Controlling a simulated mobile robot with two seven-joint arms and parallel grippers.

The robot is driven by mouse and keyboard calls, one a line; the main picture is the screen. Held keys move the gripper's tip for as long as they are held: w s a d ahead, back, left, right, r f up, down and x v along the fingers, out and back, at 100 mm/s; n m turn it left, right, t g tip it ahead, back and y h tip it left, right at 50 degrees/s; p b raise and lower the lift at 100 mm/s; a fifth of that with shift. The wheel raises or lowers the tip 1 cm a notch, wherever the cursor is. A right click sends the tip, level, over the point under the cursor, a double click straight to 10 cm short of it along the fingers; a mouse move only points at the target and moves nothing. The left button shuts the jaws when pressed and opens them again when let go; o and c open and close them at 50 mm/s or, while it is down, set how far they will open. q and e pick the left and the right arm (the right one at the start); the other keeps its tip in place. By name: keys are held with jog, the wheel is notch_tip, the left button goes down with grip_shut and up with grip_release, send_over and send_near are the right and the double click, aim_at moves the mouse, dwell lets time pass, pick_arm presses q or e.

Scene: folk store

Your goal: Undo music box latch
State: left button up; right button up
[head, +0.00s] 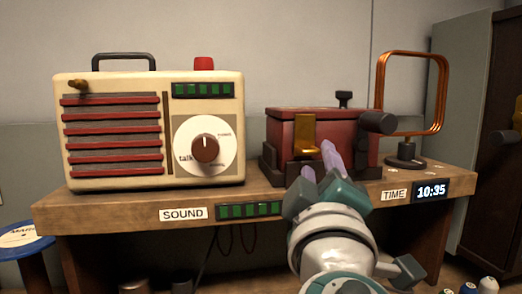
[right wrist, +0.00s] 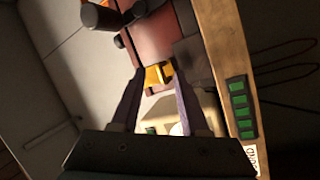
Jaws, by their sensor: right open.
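The music box (head: 286,130) is a dark red box with a black base, standing on the wooden bench. Its yellow latch (head: 305,135) is on the front face. In the right wrist view the red box (right wrist: 152,32) is at the top and the latch (right wrist: 157,75) shows between and beyond the fingertips. My right gripper (head: 318,166) is in front of the box, just below and right of the latch in the head view. It is open, with its purple fingers apart (right wrist: 155,90) and nothing between them that I can see touching. My left gripper is not in view.
A cream radio (head: 110,120) with a dial stands left of the box. A copper loop on a stand (head: 407,150) stands to the right. A dark cylindrical knob (head: 378,122) sticks out at the box's right side. The wooden bench (head: 120,200) carries SOUND and TIME labels on its front.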

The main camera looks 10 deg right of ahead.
aim_at(309, 137)
jog(key=shift+x, duration=1.15)
grip_shut()
